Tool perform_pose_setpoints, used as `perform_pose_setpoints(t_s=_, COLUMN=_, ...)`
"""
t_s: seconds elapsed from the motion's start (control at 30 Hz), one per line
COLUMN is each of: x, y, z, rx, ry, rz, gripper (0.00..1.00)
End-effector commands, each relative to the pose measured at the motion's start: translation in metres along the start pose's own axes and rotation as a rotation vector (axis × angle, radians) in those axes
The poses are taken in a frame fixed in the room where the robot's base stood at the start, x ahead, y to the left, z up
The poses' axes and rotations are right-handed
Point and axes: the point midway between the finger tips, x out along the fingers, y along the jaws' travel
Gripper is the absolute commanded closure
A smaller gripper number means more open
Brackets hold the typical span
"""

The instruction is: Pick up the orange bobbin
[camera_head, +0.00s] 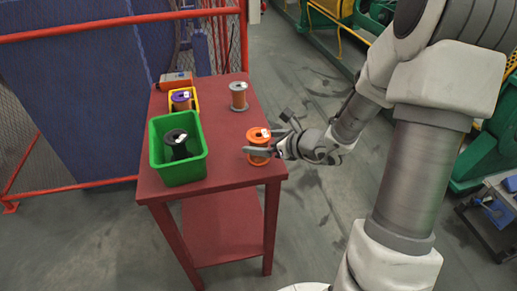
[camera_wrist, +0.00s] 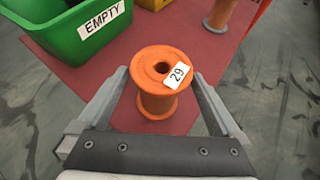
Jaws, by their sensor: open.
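The orange bobbin (camera_head: 258,143) stands upright near the right front corner of the red table (camera_head: 225,135). In the wrist view the orange bobbin (camera_wrist: 160,78) carries a white label reading 29 on its top flange. My gripper (camera_head: 265,142) is at the bobbin, coming from the right. In the wrist view my gripper (camera_wrist: 160,85) is open, with one finger on each side of the bobbin.
A green bin (camera_head: 178,170) marked EMPTY holds a black bobbin (camera_head: 178,145) on the left. A yellow bin (camera_head: 172,106) with a purple-topped bobbin (camera_head: 181,100) stands behind it. A grey-topped bobbin (camera_head: 239,95) stands farther back on the table. Red railing (camera_head: 100,27) runs behind.

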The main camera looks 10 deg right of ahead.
Motion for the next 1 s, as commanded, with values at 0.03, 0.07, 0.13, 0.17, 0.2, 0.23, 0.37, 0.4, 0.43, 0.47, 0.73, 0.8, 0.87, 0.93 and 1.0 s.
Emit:
perform_pose_setpoints(t_s=0.03, x=0.0076, y=0.0002, z=-0.0009, rx=-0.001, ry=0.000, rz=0.001, gripper=0.00)
perform_pose_setpoints(t_s=0.07, x=0.0105, y=0.0001, z=-0.0007, rx=-0.002, ry=0.000, rz=0.001, gripper=0.00)
perform_pose_setpoints(t_s=0.13, x=0.0147, y=-0.0001, z=-0.0002, rx=-0.001, ry=0.000, rz=0.000, gripper=0.00)
perform_pose_setpoints(t_s=0.17, x=0.0155, y=-0.0002, z=0.0000, rx=-0.001, ry=0.000, rz=0.000, gripper=0.00)
perform_pose_setpoints(t_s=0.2, x=0.0160, y=-0.0003, z=0.0002, rx=0.000, ry=0.000, rz=-0.001, gripper=0.00)
perform_pose_setpoints(t_s=0.23, x=0.0160, y=-0.0004, z=0.0004, rx=0.000, ry=0.000, rz=-0.001, gripper=0.00)
perform_pose_setpoints(t_s=0.37, x=0.0156, y=-0.0004, z=0.0005, rx=-0.001, ry=0.000, rz=-0.001, gripper=0.00)
perform_pose_setpoints(t_s=0.4, x=0.0156, y=-0.0004, z=0.0005, rx=-0.001, ry=0.000, rz=-0.001, gripper=0.04)
perform_pose_setpoints(t_s=0.43, x=0.0155, y=-0.0004, z=0.0005, rx=-0.001, ry=0.000, rz=-0.001, gripper=0.09)
perform_pose_setpoints(t_s=0.47, x=0.0155, y=-0.0004, z=0.0005, rx=-0.001, ry=0.000, rz=-0.001, gripper=0.14)
perform_pose_setpoints(t_s=0.73, x=0.0154, y=-0.0004, z=0.0004, rx=-0.001, ry=0.000, rz=-0.001, gripper=0.63)
perform_pose_setpoints(t_s=0.8, x=0.0153, y=-0.0004, z=0.0004, rx=-0.001, ry=0.000, rz=-0.001, gripper=0.76)
perform_pose_setpoints(t_s=0.87, x=0.0153, y=-0.0004, z=0.0004, rx=-0.001, ry=0.000, rz=-0.001, gripper=0.86)
perform_pose_setpoints(t_s=0.93, x=0.0153, y=-0.0004, z=0.0004, rx=-0.001, ry=0.000, rz=-0.001, gripper=0.99)
perform_pose_setpoints(t_s=1.0, x=0.0152, y=-0.0005, z=0.0004, rx=-0.001, ry=0.000, rz=-0.001, gripper=1.00)
